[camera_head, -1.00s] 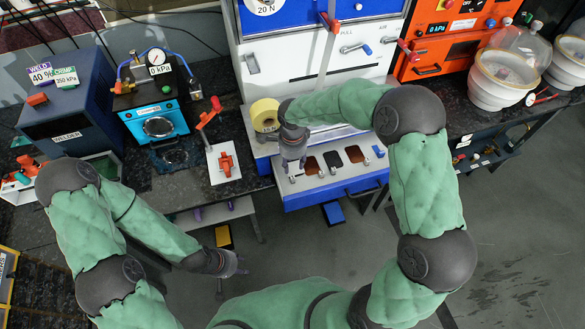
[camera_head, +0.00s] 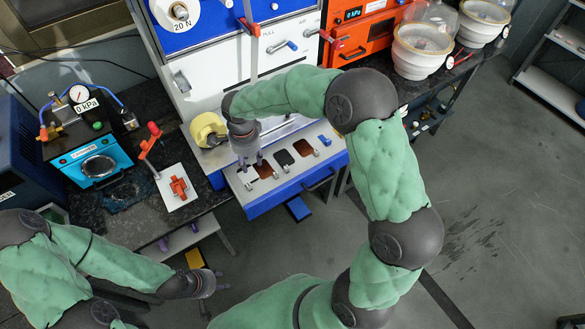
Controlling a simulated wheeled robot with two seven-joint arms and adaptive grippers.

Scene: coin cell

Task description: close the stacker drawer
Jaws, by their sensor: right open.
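The stacker drawer (camera_head: 262,203) is a grey-topped tray with a blue front, pulled out from the white and blue stacker machine (camera_head: 222,70). Its top carries brown and black patches and small metal clips. A dark handle (camera_head: 319,180) sits on its blue front. My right gripper (camera_head: 250,165) points down over the left part of the drawer, open; whether it touches the tray cannot be told. My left gripper (camera_head: 211,283) is low at the left, away from the drawer, over the floor in front of the bench. Its fingers are too small to judge.
A yellow roll (camera_head: 208,129) sits left of the drawer. A white plate with an orange clamp (camera_head: 178,188) and a blue vacuum box (camera_head: 95,165) stand on the left bench. An orange unit (camera_head: 365,30) and a glass-domed bowl (camera_head: 422,50) are at right. Floor in front is open.

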